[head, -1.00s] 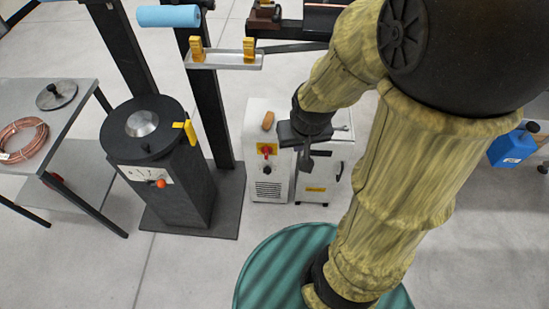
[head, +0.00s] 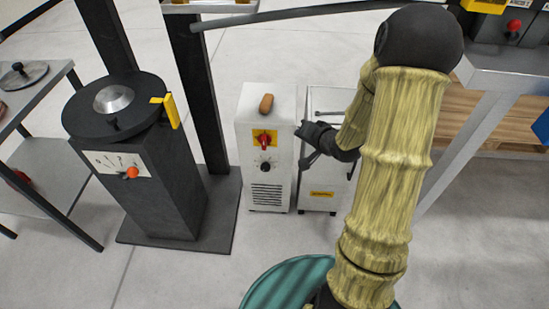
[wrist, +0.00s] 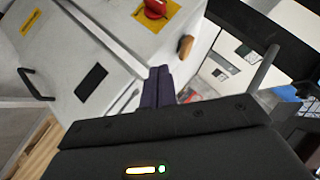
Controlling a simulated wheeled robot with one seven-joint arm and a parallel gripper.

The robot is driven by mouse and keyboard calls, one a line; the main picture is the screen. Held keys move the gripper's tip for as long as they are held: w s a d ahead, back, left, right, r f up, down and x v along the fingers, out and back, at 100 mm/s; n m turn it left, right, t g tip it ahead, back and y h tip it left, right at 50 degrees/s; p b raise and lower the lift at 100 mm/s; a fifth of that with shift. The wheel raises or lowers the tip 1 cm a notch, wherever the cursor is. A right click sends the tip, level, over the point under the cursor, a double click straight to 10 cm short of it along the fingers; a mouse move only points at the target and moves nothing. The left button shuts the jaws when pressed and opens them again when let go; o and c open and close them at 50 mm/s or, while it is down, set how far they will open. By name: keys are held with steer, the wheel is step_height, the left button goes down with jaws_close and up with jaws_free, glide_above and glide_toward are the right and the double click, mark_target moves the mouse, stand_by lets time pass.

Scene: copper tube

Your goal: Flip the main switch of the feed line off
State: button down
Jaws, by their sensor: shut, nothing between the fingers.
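A red rotary switch (head: 264,139) on a yellow plate sits on the front of a white cabinet (head: 267,108), above a small black knob (head: 265,166). The switch also shows at the top of the wrist view (wrist: 154,9). My gripper (head: 303,130) is just right of this cabinet in the head view, at about the switch's height. Its dark fingers (wrist: 158,84) are shut and empty in the wrist view, pointing toward the cabinet, with the switch beyond their tips. Whether the fingertips touch the cabinet is unclear.
A second white cabinet (head: 317,199) stands to the right, partly behind my arm. A dark pedestal (head: 165,190) with an orange knob (head: 132,172) stands left. A grey bar (head: 300,14) crosses above.

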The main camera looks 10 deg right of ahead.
step_height(320, 180, down, 14)
steer(key=d+m+t+y+b, duration=0.2)
steer(key=m+t+y+b, duration=0.3)
steer(key=b, duration=0.8)
steer(key=shift+d+m+b, duration=0.25)
steer(key=shift+m+b, duration=0.15)
steer(key=shift+w, duration=0.1)
steer(key=b, duration=0.4)
glide_toward(267, 138)
steer(key=w+d, duration=0.1)
steer(key=w, duration=0.2)
steer(key=a+b, duration=0.1)
steer(key=w+a+b, duration=0.1)
steer(key=a, duration=0.1)
steer(key=shift+w+f, duration=0.1)
steer(key=shift+w, duration=0.25)
steer(key=shift+w+a, duration=0.15)
steer(key=shift+a, duration=0.15)
